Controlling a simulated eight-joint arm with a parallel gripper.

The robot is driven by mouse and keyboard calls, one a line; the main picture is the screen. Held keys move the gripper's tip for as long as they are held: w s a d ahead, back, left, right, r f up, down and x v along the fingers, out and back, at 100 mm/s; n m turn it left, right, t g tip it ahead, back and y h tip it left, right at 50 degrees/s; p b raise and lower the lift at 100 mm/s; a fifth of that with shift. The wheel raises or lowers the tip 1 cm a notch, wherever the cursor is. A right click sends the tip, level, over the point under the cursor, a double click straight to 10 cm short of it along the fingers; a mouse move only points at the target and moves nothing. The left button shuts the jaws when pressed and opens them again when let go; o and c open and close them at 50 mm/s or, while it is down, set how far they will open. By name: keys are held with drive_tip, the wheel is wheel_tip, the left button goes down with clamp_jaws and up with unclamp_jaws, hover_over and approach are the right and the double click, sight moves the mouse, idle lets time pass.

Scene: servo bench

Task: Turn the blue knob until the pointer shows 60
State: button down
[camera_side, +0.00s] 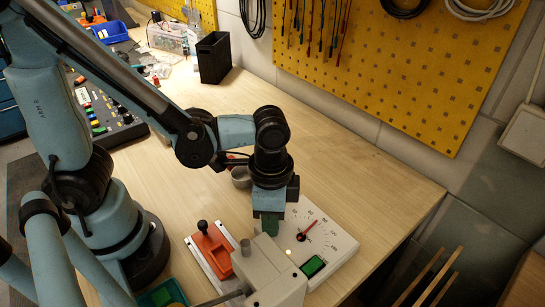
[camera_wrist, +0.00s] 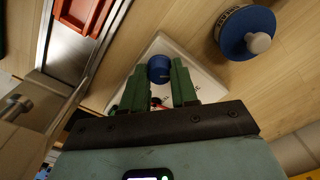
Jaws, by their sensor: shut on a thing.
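The white dial panel (camera_side: 335,243) lies near the bench's right edge in the side view. Its red pointer (camera_side: 308,230) slants up to the right; the scale numbers are too small to read. My gripper (camera_side: 268,224) points down at the panel's left part, its green fingers partly hidden by a grey block. In the wrist view, the blue knob (camera_wrist: 159,68) is between the fingertips of my gripper (camera_wrist: 164,88), which are shut on it. The knob is hidden in the side view.
A grey block (camera_side: 272,274) stands close in front of my gripper. An orange sliding piece (camera_side: 212,250) on a metal plate is to its left. A round blue thing with a pale knob (camera_wrist: 248,32) is near the panel in the wrist view.

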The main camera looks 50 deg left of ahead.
drive_tip(key=n, duration=0.6)
drive_tip(key=shift+n, duration=0.3)
idle(0.4)
drive_tip(key=c, duration=0.9)
unclamp_jaws()
drive_tip(key=shift+o, duration=0.2)
wheel_tip(320, 180, up, 12)
